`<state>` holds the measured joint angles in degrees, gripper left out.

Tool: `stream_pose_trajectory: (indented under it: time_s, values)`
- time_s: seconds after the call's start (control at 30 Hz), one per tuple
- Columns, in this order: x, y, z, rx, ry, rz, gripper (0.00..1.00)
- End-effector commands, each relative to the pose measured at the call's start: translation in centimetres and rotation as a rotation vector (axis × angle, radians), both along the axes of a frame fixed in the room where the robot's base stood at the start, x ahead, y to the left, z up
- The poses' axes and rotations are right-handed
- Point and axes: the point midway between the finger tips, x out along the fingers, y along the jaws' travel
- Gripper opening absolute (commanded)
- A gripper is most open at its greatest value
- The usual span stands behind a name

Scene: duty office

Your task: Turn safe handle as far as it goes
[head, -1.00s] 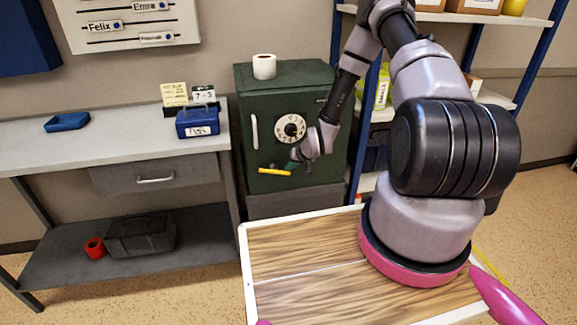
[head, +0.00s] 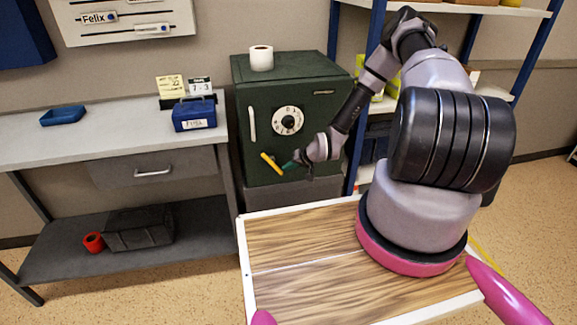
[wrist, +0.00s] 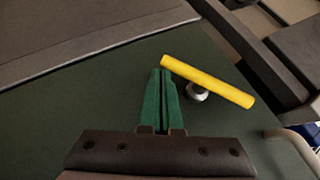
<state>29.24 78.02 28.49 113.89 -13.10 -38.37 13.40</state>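The dark green safe (head: 322,112) stands against the wall with a white dial (head: 288,120) on its door. The yellow safe handle (head: 271,163) sits below the dial, tilted, its left end high and its right end low. In the wrist view the yellow handle (wrist: 210,83) crosses on its round metal hub (wrist: 197,92). My gripper (head: 286,166) is at the handle's lower right end. In the wrist view the green fingers of my gripper (wrist: 161,74) are together with nothing between them. Their tips are at one end of the bar; I cannot tell whether they touch it.
A white vertical pull bar (head: 252,124) is on the safe door's left. A paper roll (head: 261,58) stands on the safe. A grey workbench (head: 100,137) with a blue box (head: 194,113) is to the left. Blue-framed shelves (head: 366,90) stand close on the right.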

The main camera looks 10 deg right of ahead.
Motion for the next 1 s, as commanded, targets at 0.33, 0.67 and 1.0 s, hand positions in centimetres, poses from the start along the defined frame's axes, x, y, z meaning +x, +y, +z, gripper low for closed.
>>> stream_pose_trajectory:
  time_s: [0.33,0.67,1.0]
  values:
    - [0.0,0.1,-0.4,0.000,0.001,0.001,0.00]
    - [0.0,0.2,-0.5,0.000,0.001,0.001,0.00]
    - [1.0,0.0,0.4,-0.001,-0.001,0.003,0.00]
